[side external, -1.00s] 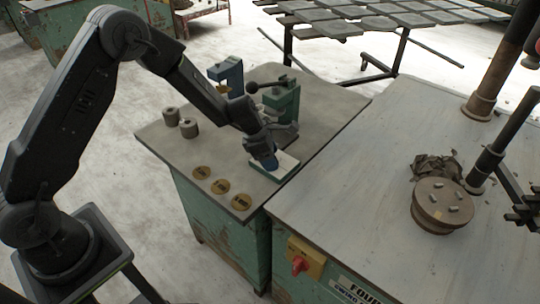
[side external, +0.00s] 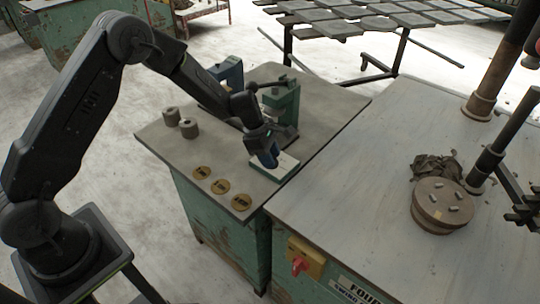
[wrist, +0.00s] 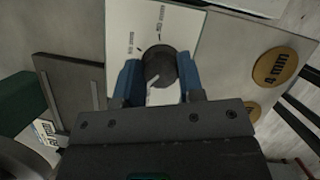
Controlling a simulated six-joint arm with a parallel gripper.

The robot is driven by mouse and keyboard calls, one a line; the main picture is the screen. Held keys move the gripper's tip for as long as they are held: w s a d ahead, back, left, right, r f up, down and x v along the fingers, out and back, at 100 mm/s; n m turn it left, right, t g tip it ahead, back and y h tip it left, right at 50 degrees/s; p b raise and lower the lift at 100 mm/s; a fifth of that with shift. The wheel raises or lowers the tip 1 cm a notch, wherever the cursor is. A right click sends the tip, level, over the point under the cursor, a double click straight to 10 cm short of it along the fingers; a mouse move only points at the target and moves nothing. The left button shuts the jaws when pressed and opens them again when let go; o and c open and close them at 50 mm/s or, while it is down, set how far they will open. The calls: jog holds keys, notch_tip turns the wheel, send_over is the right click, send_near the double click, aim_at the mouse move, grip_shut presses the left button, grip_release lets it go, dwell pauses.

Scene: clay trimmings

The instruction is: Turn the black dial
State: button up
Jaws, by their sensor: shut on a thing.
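The black dial (wrist: 160,67) is round, with a pale pointer line that points down and slightly left in the wrist view. It sits on a white panel (wrist: 150,22) with two small printed labels and tick marks. My gripper (wrist: 159,78) has blue fingers, one on each side of the dial, and is shut on it. In the side view my gripper (side external: 268,158) is low over the white panel (side external: 288,163) near the bench's right edge. The dial is hidden there by the fingers.
A green press-like stand (side external: 287,100) with a lever and a blue stand (side external: 230,72) are behind my gripper. Two grey cylinders (side external: 189,128) stand at the left. Three brass-coloured discs (side external: 220,186) lie along the front edge. A second bench (side external: 350,190) adjoins on the right.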

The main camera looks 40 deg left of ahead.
jog(key=shift+m, duration=0.3)
jog(key=o, duration=0.9)
